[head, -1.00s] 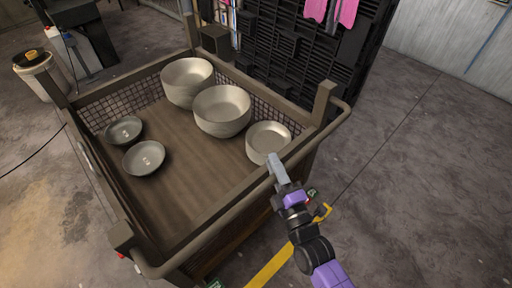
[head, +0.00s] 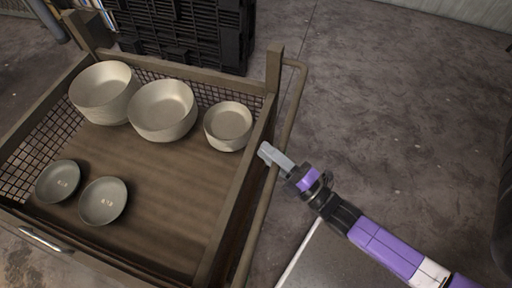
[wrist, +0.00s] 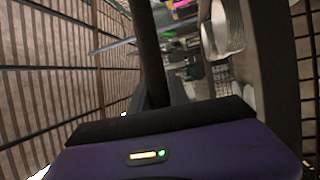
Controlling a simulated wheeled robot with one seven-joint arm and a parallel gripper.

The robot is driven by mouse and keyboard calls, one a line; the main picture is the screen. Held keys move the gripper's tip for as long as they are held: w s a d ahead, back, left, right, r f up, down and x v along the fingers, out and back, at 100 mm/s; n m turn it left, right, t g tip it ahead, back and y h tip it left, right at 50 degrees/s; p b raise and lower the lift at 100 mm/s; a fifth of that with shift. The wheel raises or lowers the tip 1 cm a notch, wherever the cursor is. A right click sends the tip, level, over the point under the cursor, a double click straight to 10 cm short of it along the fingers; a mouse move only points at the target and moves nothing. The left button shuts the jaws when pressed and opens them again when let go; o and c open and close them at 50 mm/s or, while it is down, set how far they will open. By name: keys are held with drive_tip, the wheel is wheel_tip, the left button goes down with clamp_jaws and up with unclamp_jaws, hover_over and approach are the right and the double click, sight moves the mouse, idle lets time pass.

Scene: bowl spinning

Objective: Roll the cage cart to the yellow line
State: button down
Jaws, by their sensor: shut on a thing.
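The cage cart (head: 252,165) is a brown metal-framed cart with mesh walls and a wooden floor, filling the left half of the head view. Its tubular handle (head: 262,205) runs along its right side. My gripper (head: 268,154) comes from the lower right and is shut on the handle. In the wrist view a dark bar (wrist: 151,55) rises between the jaws, and cart mesh shows at left. The jaws' exact contact is hard to see. No yellow line shows now.
Three pale bowls (head: 163,108) and two small dark dishes (head: 103,202) sit inside the cart. A black crate stack (head: 185,35) stands close behind it. Grey floor (head: 400,110) to the right is clear. A dark object (head: 504,220) stands at the right edge.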

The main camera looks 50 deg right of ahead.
drive_tip(key=shift+s, duration=0.25)
drive_tip(key=c, duration=1.3)
unclamp_jaws()
drive_tip(key=shift+o, duration=0.2)
drive_tip(key=v, duration=0.7)
drive_tip(key=shift+s+b, duration=0.4)
drive_tip(key=shift+f, duration=0.1)
